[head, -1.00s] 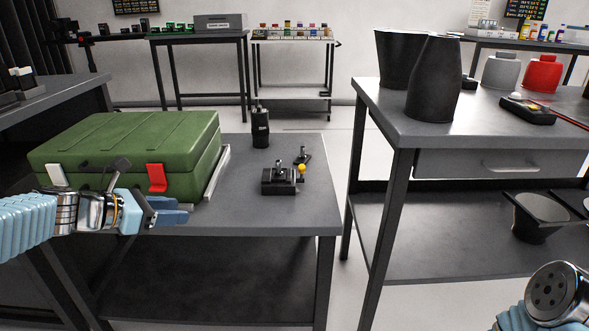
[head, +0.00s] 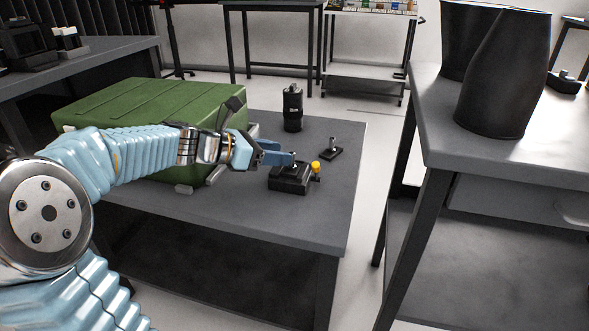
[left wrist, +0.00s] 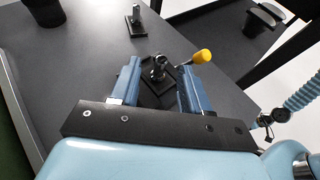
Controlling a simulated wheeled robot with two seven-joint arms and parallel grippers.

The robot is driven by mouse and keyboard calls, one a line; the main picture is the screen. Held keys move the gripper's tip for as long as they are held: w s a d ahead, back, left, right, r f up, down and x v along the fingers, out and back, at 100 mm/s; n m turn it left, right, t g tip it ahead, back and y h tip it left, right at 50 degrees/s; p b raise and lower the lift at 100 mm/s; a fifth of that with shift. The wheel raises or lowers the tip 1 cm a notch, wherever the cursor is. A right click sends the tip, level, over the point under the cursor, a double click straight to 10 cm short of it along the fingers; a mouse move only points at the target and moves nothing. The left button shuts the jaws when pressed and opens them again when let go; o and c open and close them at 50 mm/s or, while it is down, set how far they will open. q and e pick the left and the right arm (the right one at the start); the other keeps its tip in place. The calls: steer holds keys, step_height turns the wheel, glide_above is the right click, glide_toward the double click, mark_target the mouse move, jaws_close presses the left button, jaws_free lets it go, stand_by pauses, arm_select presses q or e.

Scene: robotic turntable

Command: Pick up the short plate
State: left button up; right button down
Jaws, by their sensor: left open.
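A small flat dark plate with a short upright post (head: 331,149) lies on the grey table; it also shows at the top of the left wrist view (left wrist: 136,22). Nearer is a black block-like fixture with a yellow knob (head: 289,180). I cannot tell for sure which of these is the short plate. My left gripper (head: 281,158) is open, its blue fingers over the left part of the fixture. In the left wrist view the fixture (left wrist: 158,88) shows between the open fingers (left wrist: 160,72), partly hidden by them; contact is unclear.
A green case (head: 150,105) stands on the table (head: 240,222) to the left, partly behind my left arm. A black cylinder (head: 292,108) stands at the back. Another table (head: 450,150) with dark tall vessels (head: 505,75) is at right, across a gap.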

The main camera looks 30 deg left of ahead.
mark_target(298, 166)
arm_select(q)
steer(key=b+x, duration=0.1)
steer(key=x, duration=0.5)
steer(key=shift+w+d+f, duration=0.15)
steer(key=shift+w+d, duration=0.05)
jaws_close()
